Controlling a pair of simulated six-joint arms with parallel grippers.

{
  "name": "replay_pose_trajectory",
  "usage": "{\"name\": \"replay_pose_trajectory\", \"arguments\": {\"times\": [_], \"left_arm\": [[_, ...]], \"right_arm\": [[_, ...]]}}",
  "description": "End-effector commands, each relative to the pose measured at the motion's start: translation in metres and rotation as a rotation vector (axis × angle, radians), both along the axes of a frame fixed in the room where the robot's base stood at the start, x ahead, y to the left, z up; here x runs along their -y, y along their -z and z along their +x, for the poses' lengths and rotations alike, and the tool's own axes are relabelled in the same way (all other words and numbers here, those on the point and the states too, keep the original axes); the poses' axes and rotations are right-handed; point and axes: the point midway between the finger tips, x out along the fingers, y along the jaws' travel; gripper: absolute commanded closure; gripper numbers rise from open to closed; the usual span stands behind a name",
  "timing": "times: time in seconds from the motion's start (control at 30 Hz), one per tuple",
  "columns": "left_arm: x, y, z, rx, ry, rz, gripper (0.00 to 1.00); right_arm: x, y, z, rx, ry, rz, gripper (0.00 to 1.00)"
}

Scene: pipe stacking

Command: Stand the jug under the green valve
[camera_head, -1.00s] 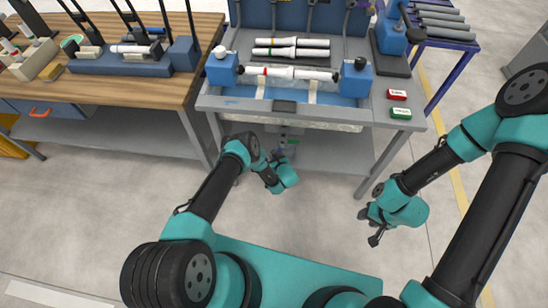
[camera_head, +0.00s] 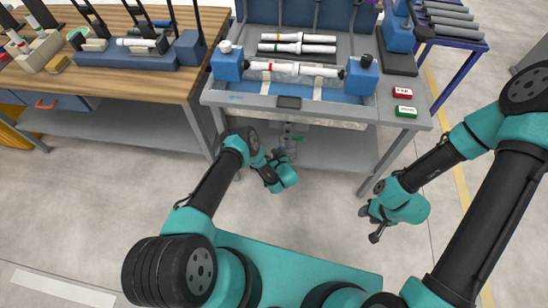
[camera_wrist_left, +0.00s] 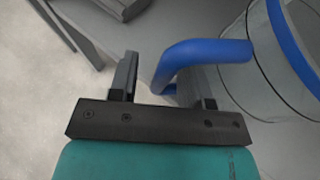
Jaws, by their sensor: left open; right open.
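The jug's clear body (camera_wrist_left: 245,85) is at the right of the left wrist view, with a blue rim (camera_wrist_left: 290,42) and a blue handle (camera_wrist_left: 205,50). My left gripper (camera_wrist_left: 165,85) is open, with the end of the handle between its fingers or just beyond them; I cannot tell if they touch. In the head view my left gripper (camera_head: 284,158) is low at the front of the workbench, and the jug there is too small to make out. A small green part (camera_head: 293,138) under the bench may be the green valve. My right gripper (camera_head: 371,222) is open and empty over the floor.
The blue-grey workbench (camera_head: 225,98) carries a pipe (camera_head: 295,69) held between two blue blocks. A wooden table (camera_head: 85,80) stands at left. The floor between my arms is clear.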

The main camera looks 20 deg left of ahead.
Motion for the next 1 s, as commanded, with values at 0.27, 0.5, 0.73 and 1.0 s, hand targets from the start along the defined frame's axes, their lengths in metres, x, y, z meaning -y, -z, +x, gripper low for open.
{"name": "replay_pose_trajectory", "arguments": {"times": [0.27, 0.5, 0.73, 1.0], "left_arm": [[0.001, 0.000, -0.001, 0.000, 0.000, 0.000, 0.56], [0.013, -0.007, -0.014, -0.001, 0.003, -0.001, 0.56], [0.037, -0.023, -0.041, -0.002, 0.004, -0.001, 0.56], [0.069, -0.043, -0.078, -0.002, 0.005, 0.000, 0.56]], "right_arm": [[0.000, 0.000, 0.000, 0.000, 0.000, 0.000, 0.59], [0.000, 0.000, 0.000, 0.000, 0.000, 0.000, 0.59], [0.000, 0.000, 0.000, 0.000, 0.000, 0.000, 0.59], [0.000, 0.000, 0.000, 0.000, 0.000, 0.000, 0.59]]}}
